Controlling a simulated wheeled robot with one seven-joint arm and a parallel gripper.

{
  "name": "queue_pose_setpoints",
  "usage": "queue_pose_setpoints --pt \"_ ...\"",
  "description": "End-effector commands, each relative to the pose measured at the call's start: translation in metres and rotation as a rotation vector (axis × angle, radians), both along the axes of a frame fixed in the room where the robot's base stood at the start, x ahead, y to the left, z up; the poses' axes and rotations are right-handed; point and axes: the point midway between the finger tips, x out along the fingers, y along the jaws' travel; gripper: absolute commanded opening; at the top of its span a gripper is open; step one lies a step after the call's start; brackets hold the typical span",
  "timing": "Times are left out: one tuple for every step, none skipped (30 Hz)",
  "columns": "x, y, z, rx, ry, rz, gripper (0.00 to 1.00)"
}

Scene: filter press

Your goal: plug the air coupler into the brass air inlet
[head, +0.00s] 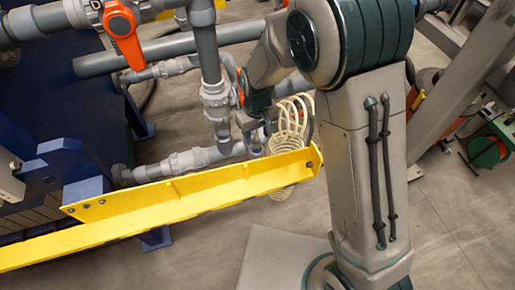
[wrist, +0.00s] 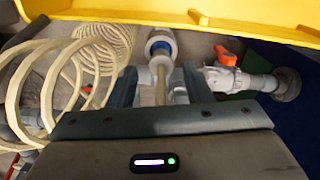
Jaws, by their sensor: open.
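My gripper (wrist: 158,78) is open, with its two dark fingers apart in the wrist view. A thin tan rod or tube (wrist: 160,88) lies between the fingers; I cannot tell whether they touch it. Just beyond the fingertips is a pale grey round fitting with a blue ring (wrist: 159,44), which looks like the air coupler. A cream coiled hose (wrist: 100,48) hangs left of the fingers; it also shows in the head view (head: 290,122), beside the gripper. I cannot make out the brass air inlet for certain.
A yellow beam (head: 200,196) crosses in front of the gripper and along the top of the wrist view. Grey pipes (head: 208,65) and an orange valve handle (head: 122,35) stand close behind. A dark blue frame (head: 60,110) is at left.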

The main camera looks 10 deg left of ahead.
Motion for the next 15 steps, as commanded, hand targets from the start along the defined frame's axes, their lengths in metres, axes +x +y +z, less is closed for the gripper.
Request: queue_pose_setpoints --pt "0.0 0.0 0.0 0.0 0.0 0.0 0.45" --pt "0.0 0.0 0.0 0.0 0.0 0.0 0.45" --pt "0.0 0.0 0.0 0.0 0.0 0.0 0.45" --pt "0.0 0.0 0.0 0.0 0.0 0.0 0.45" --pt "0.0 0.0 0.0 0.0 0.0 0.0 0.45" --pt "0.0 0.0 -0.001 -0.001 0.001 0.0 0.45" --pt "0.0 0.0 -0.003 -0.001 0.002 0.0 0.45" --pt "0.0 0.0 -0.005 -0.002 0.002 0.0 0.45" --pt "0.0 0.0 -0.008 -0.003 0.003 0.0 0.45" --pt "0.0 0.001 -0.011 -0.003 0.004 0.0 0.45" --pt "0.0 0.001 -0.015 -0.003 0.004 -0.001 0.45" --pt "0.001 0.001 -0.02 -0.003 0.004 -0.001 0.45" --pt "0.001 0.002 -0.024 -0.003 0.004 -0.002 0.45" --pt "0.001 0.002 -0.027 -0.003 0.004 -0.002 0.45" --pt "0.002 0.002 -0.032 -0.003 0.004 -0.001 0.45"
